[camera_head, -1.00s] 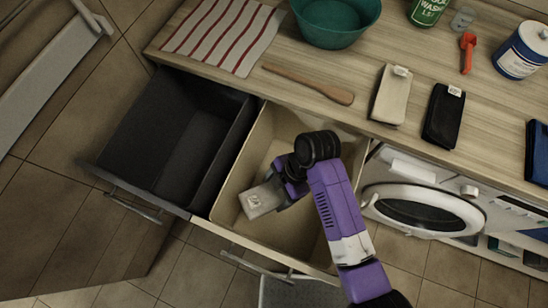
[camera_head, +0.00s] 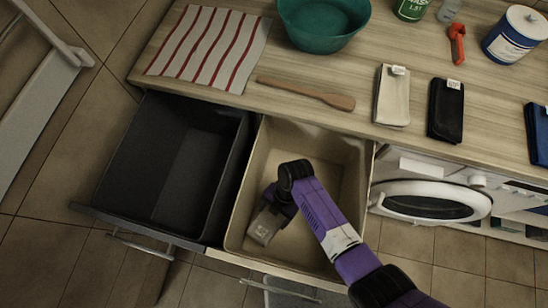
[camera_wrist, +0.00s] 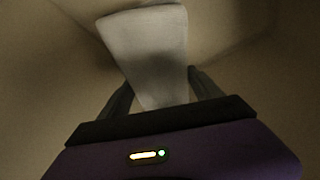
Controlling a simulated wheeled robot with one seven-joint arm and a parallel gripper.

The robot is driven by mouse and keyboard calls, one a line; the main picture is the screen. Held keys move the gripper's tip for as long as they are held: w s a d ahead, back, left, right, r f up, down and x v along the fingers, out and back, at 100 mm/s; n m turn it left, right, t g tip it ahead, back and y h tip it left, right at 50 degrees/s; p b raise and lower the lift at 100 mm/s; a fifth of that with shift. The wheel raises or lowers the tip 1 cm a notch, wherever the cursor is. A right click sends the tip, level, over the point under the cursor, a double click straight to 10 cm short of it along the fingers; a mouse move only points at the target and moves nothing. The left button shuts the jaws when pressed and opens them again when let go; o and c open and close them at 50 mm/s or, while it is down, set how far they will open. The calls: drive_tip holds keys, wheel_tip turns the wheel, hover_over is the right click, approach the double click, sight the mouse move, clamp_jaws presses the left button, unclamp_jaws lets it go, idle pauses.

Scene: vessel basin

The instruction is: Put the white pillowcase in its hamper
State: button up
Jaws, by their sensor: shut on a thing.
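My gripper (camera_wrist: 158,90) is shut on a folded pale cloth, the white pillowcase (camera_wrist: 146,40), which sticks out beyond the fingers. In the head view my arm reaches down into the open beige hamper (camera_head: 346,150), and the pillowcase (camera_head: 264,228) hangs low inside it, near its left wall. I cannot tell whether the cloth touches the hamper floor. To the left is the open dark grey hamper (camera_head: 150,165), which looks empty. The fingertips are hard to see in the head view.
On the wooden counter lie a cream folded cloth (camera_head: 391,103), a black folded cloth (camera_head: 445,112), a blue folded cloth (camera_head: 538,132), a wooden spoon (camera_head: 305,92), a striped towel (camera_head: 207,50) and a teal basin (camera_head: 322,22). A washing machine (camera_head: 430,197) stands right of the hampers.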

sight(274, 218)
drive_tip(key=shift+f+b, duration=0.9)
drive_tip(key=shift+f, duration=2.45)
drive_tip(key=shift+f+b, duration=0.4)
drive_tip(key=shift+b, duration=0.05)
drive_tip(key=shift+f, duration=0.2)
drive_tip(key=o, duration=1.8)
drive_tip(key=shift+r, duration=0.1)
